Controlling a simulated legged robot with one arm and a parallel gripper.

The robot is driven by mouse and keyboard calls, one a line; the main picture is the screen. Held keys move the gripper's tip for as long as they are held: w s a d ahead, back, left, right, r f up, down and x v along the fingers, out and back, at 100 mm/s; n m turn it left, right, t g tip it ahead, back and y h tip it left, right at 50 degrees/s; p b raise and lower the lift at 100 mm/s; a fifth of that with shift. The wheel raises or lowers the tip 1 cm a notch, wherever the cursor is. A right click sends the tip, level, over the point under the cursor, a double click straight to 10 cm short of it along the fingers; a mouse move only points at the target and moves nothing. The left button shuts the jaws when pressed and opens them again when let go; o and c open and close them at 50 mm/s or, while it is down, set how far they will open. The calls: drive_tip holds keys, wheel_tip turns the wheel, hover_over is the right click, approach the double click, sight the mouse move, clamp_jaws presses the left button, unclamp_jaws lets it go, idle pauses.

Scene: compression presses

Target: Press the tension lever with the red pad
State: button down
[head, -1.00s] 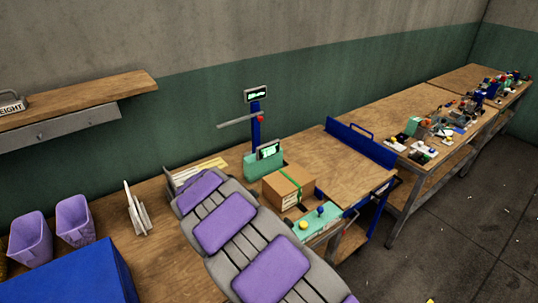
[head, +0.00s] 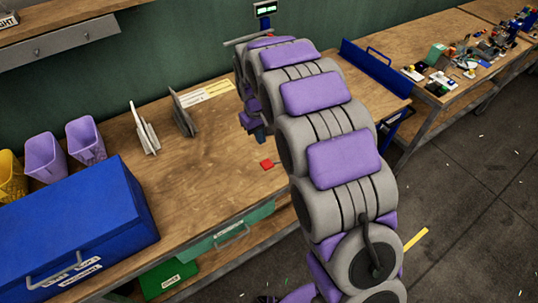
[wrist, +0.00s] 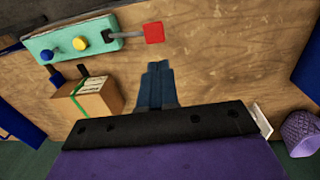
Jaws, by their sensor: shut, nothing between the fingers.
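The tension lever is a grey bar (wrist: 126,35) in the wrist view, reaching from a teal base (wrist: 70,42) with a yellow and a blue knob. The square red pad (wrist: 153,32) sits at its free end. In the head view the red pad (head: 266,164) shows just left of my arm over the bench; the teal base is hidden there behind my arm. My gripper (wrist: 158,64) is shut and empty, with its fingertips pointing toward the pad and a visible gap in the wrist picture. I cannot tell its height above the pad.
A cardboard box (wrist: 90,105) with a green strap stands near the base. On the bench are a blue chest (head: 75,240), purple bins (head: 85,140) and upright grey plates (head: 183,115). Bare wood (head: 215,165) lies left of the pad.

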sight(267, 163)
drive_tip(key=shift+y, duration=0.3)
drive_tip(key=f+b, duration=0.1)
drive_tip(key=f, duration=0.3)
drive_tip(key=d+f+b, duration=0.1)
drive_tip(key=f, duration=0.6)
drive_tip(key=shift+w+d+f+b, duration=0.4)
drive_tip(key=shift+d+f, duration=0.15)
drive_tip(key=shift+f, duration=0.25)
